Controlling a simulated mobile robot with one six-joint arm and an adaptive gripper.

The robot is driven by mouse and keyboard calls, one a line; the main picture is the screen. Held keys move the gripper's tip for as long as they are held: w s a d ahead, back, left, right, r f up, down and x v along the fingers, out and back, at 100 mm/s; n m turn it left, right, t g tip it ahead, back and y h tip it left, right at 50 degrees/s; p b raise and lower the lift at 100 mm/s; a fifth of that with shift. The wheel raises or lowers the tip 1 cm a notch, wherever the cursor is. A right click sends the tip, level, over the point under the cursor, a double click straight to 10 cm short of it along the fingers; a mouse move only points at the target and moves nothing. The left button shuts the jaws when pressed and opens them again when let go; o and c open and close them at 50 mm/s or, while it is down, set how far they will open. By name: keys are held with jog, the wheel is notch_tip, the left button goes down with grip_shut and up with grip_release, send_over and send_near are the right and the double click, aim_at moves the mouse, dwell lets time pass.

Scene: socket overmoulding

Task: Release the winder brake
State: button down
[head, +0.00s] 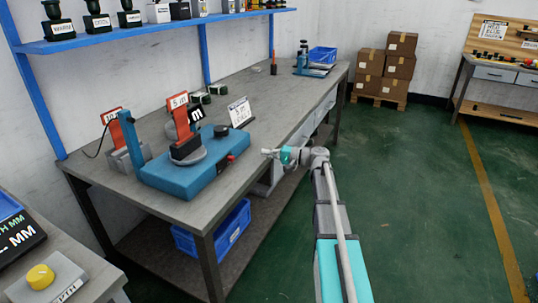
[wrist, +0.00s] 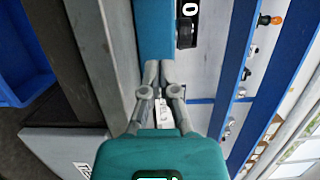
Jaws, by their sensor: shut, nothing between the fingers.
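The winder is a blue box-shaped machine (head: 190,172) on the near end of the grey workbench. On its top are a round grey plate, a red and black upright part marked "5 m" (head: 181,120), and a black knob (head: 221,131). A small red-tipped lever (head: 230,159) sits on its front side; I cannot tell which part is the brake. My gripper (head: 267,152) is shut and empty, to the right of the winder and apart from it. In the wrist view my shut fingers (wrist: 160,70) point toward a blue body (wrist: 154,35), seemingly the winder.
The workbench (head: 262,95) has a white sign card (head: 240,112) standing behind the winder. A blue bin (head: 214,230) lies on the lower shelf. A blue wall shelf (head: 150,29) hangs above. Green floor to the right is clear up to the stacked boxes (head: 386,65).

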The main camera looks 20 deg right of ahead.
aim_at(223, 162)
jog(key=x, duration=0.7)
jog(key=shift+w+a, duration=0.2)
jog(key=shift+a, duration=0.15)
jog(key=shift+s+a, duration=0.75)
jog(key=shift+s, duration=0.2)
jog(key=shift+s+a, duration=0.55)
jog(key=shift+a, duration=0.05)
jog(key=s+a, duration=0.3)
jog(key=shift+s+a, duration=0.2)
jog(key=shift+s, duration=0.05)
jog(key=shift+w, duration=0.1)
